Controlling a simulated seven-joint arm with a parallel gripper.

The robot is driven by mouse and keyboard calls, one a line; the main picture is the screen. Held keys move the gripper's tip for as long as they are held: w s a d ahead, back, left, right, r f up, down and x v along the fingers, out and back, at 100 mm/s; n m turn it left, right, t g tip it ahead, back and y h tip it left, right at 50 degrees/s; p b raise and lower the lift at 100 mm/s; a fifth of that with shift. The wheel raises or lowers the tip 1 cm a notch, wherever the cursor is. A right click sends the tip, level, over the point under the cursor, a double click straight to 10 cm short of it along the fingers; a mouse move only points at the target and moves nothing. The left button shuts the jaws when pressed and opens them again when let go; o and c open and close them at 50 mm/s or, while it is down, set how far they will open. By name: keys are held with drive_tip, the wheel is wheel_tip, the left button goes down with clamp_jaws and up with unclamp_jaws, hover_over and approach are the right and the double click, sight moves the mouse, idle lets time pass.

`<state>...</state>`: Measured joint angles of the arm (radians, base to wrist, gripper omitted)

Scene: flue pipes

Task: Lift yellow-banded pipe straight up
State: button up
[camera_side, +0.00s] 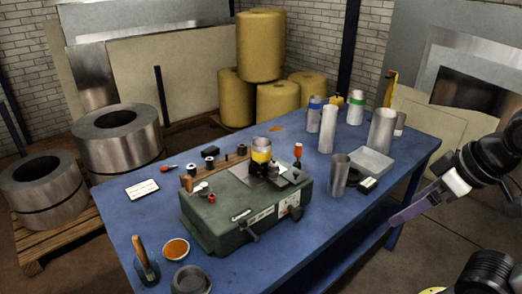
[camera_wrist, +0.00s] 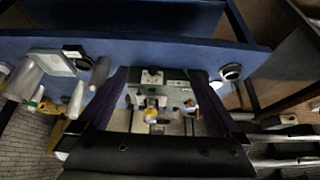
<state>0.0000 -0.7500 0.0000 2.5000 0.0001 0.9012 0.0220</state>
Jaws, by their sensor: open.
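The yellow-banded pipe (camera_side: 261,151) is a short grey pipe with a yellow band, standing upright on top of the green machine (camera_side: 225,205) near the middle of the blue table. The yellow band also shows small in the wrist view (camera_wrist: 151,115), between my fingers. My gripper (camera_side: 398,220) is at the right in the side view, beside the table's right edge and well apart from the pipe. In the wrist view its two dark purple fingers (camera_wrist: 159,75) are spread wide, open and empty. The pipe's lower end is hard to make out.
A blue-banded pipe (camera_side: 314,114), a green-banded one (camera_side: 356,107) and plain grey pipes (camera_side: 328,130) stand at the back right. A red-topped tool (camera_side: 298,152) rises close beside the yellow-banded pipe.

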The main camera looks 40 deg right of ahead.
drive_tip(key=w+d+r+m, duration=0.2)
drive_tip(key=w+r+m, duration=0.4)
drive_tip(key=r, duration=0.6)
drive_tip(key=w+r+m+g+h, duration=0.15)
drive_tip(key=w+r+m, duration=0.45)
drive_tip(key=w, duration=0.9)
drive_tip(key=m+g+h, duration=0.2)
hover_over(263, 157)
wheel_tip(263, 157, down, 12)
drive_tip(key=shift+n+g, duration=0.3)
drive_tip(key=shift+g, duration=0.05)
drive_tip(key=a+x, duration=0.1)
drive_tip(key=x, duration=0.5)
drive_tip(key=a+x, duration=0.1)
drive_tip(key=x, duration=0.6)
drive_tip(key=a+f+x, duration=0.1)
drive_tip(key=x, duration=0.5)
drive_tip(key=shift+w+a+f, duration=0.2)
drive_tip(key=shift+f, duration=0.15)
drive_tip(key=shift+c, duration=0.3)
